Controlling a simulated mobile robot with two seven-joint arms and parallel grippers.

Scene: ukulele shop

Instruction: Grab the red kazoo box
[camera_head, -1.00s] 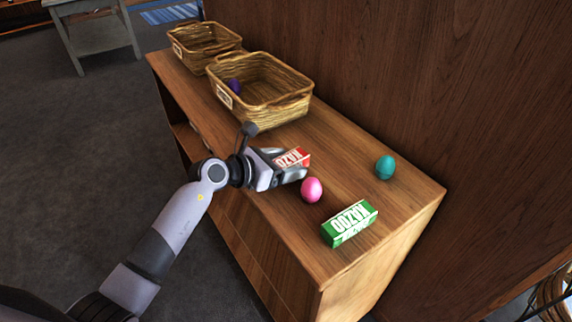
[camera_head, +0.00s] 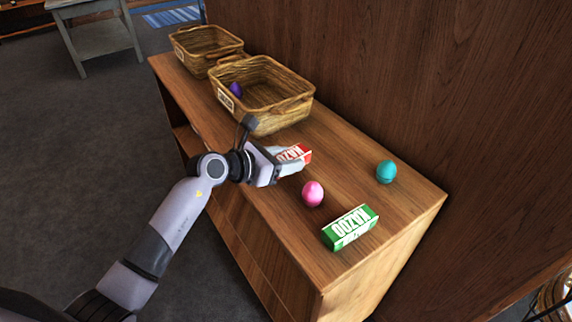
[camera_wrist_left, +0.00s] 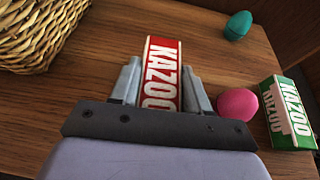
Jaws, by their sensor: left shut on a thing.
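The red kazoo box (camera_head: 298,153) is on the wooden cabinet top, between the basket and the pink egg. In the left wrist view the red kazoo box (camera_wrist_left: 161,72) lies between the two fingers, its far end sticking out past them. My left gripper (camera_head: 289,160) is shut on the box, and its fingers (camera_wrist_left: 160,84) sit along both sides. The gripper hides the near part of the box in the head view. I cannot tell whether the box still touches the wood. My right gripper is not in view.
A pink egg (camera_head: 312,194) lies close beside the left gripper. A green kazoo box (camera_head: 350,228) and a teal egg (camera_head: 386,171) stand farther right. A wicker basket (camera_head: 290,113) with a purple egg (camera_head: 236,89) stands behind, with a second basket (camera_head: 190,55) beyond. A wooden wall rises along the back.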

